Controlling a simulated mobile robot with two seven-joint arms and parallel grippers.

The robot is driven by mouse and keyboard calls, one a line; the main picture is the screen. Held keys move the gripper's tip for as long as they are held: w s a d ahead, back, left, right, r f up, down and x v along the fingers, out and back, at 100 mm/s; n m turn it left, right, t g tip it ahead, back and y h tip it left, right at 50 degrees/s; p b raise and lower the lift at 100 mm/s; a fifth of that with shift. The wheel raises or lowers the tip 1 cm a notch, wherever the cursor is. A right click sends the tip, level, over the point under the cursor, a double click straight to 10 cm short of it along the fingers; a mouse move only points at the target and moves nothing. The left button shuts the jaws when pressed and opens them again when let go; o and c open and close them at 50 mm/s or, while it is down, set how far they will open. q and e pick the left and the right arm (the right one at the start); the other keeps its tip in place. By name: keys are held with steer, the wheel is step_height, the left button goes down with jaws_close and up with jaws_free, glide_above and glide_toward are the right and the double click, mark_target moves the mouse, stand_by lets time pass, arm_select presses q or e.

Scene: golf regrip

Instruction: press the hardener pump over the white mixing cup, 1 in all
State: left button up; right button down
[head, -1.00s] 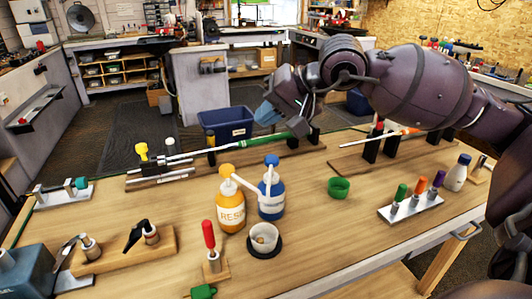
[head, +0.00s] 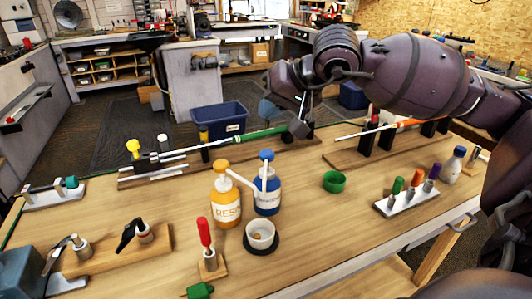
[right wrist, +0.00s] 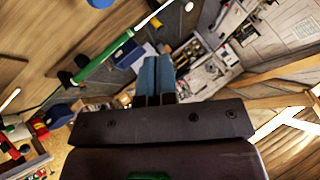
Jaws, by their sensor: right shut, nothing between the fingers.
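The blue hardener bottle (head: 267,204) stands upright on the bench with a blue pump head (head: 267,155) and a white spout. The orange resin bottle (head: 227,211), with an orange pump head, stands at its left. The white mixing cup (head: 261,240) sits on a dark round base in front of both bottles, with a little brownish content inside. My right gripper (head: 268,110) is shut and empty, in the air beyond the hardener pump, apart from it. Its blue fingers (right wrist: 155,76) lie together in the right wrist view. My left gripper is not in view.
A green-gripped club (head: 250,136) lies in the rack behind the bottles. A red-handled tool (head: 205,233) stands left of the mixing cup. The bench front right is clear.

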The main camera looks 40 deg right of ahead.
steer(key=b, duration=0.1)
glide_above(269, 151)
step_height(269, 151, down, 5)
steer(key=shift+f, duration=0.1)
steer(key=shift+f+b, duration=0.2)
steer(key=shift+b, duration=0.1)
steer(key=shift+f, duration=0.15)
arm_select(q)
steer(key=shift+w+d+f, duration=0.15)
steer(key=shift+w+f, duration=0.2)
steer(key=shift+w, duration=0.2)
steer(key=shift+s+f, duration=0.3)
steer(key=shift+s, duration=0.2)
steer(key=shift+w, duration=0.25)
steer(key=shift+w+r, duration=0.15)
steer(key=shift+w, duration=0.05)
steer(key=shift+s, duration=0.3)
